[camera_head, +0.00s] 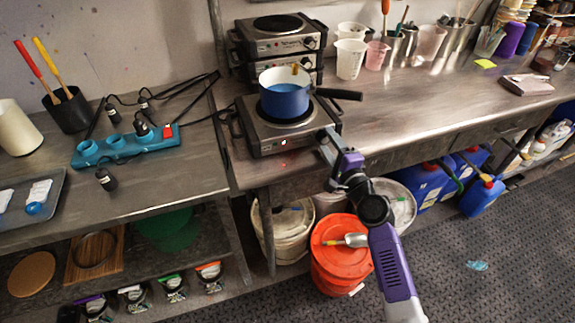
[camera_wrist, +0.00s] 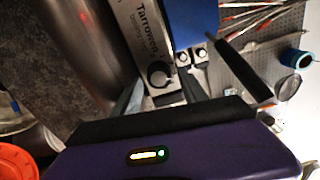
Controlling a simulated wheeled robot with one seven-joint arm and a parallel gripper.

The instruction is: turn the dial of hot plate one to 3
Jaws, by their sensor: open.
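A hot plate (camera_head: 265,138) with a metal body stands at the bench's front edge. A small red light shows on its front. No number label is readable on it. A blue pot (camera_head: 284,101) with a black handle sits on its burner. My gripper (camera_head: 328,142) is at the right end of the hot plate's front and hides the dial in the head view. In the wrist view, the round dial (camera_wrist: 159,74) shows between the fingers of my open gripper (camera_wrist: 158,92), on the panel lettered "Tarrowen". Contact and the dial's setting cannot be made out.
Two more hot plates are stacked behind; the upper one (camera_head: 278,38) has a bare burner. The pot's handle (camera_head: 338,94) juts right above my gripper. A teal power strip (camera_head: 125,147) lies left. The bench (camera_head: 420,105) is mostly clear to the right. A red-lidded bucket (camera_head: 340,255) stands below.

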